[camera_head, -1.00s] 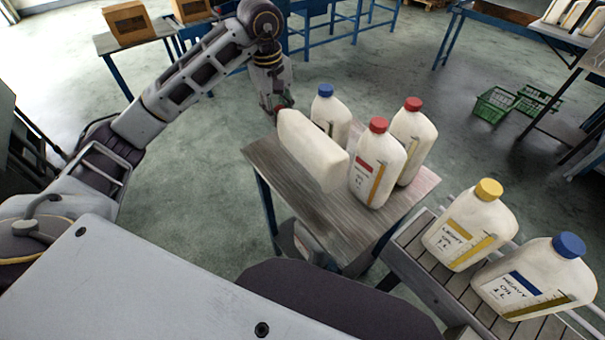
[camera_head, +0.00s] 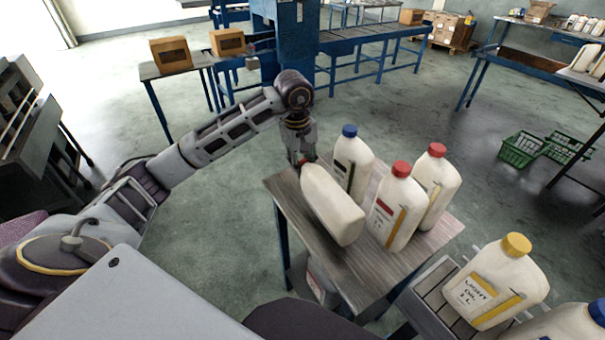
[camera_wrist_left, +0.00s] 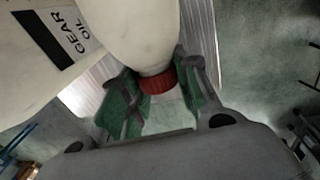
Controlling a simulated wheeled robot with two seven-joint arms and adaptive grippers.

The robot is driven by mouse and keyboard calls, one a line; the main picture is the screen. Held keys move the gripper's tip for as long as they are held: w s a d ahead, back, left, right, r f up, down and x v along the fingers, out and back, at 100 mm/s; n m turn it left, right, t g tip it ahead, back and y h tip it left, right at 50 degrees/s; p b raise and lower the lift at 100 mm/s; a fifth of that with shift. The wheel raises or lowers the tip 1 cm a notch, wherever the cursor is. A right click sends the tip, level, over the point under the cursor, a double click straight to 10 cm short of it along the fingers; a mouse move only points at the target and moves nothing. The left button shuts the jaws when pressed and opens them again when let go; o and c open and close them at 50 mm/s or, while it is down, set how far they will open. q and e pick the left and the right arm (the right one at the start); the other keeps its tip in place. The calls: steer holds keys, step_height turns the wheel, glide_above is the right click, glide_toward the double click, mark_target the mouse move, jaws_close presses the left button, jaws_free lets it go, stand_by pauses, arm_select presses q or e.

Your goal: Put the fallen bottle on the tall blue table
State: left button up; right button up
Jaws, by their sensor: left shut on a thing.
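The fallen bottle (camera_head: 333,207) is white and lies tilted on its side, cap end toward my left gripper (camera_head: 301,162). The gripper is shut on its red cap (camera_wrist_left: 157,82), which sits between the fingers in the left wrist view. The bottle is over the grey top of a blue-legged table (camera_head: 290,192); I cannot tell whether it touches the top. Standing on this table are a blue-capped bottle (camera_head: 352,168) and two red-capped bottles (camera_head: 396,208) (camera_head: 436,182). My right gripper is not in view.
A yellow-capped bottle (camera_head: 496,284) stands on a slatted conveyor (camera_head: 432,300) at the lower right, with another blue-capped bottle (camera_head: 565,325) beside it. A low table with cardboard boxes (camera_head: 171,55) is at the back left. Green crates (camera_head: 522,150) lie on the floor at right.

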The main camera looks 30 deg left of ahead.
arm_select(q)
steer(key=shift+f, duration=2.15)
steer(key=o, duration=1)
steer(key=shift+p, duration=0.3)
steer(key=shift+s+a+r+b, duration=0.1)
steer(key=shift+s+r+b, duration=0.1)
steer(key=shift+r, duration=1.8)
steer(key=shift+s+a+r+b, duration=0.1)
steer(key=shift+s+r, duration=0.05)
steer(key=shift+r, duration=1.9)
steer(key=shift+s+a+r+b, duration=0.1)
steer(key=shift+s+r+b, duration=0.1)
steer(key=shift+r, duration=1.8)
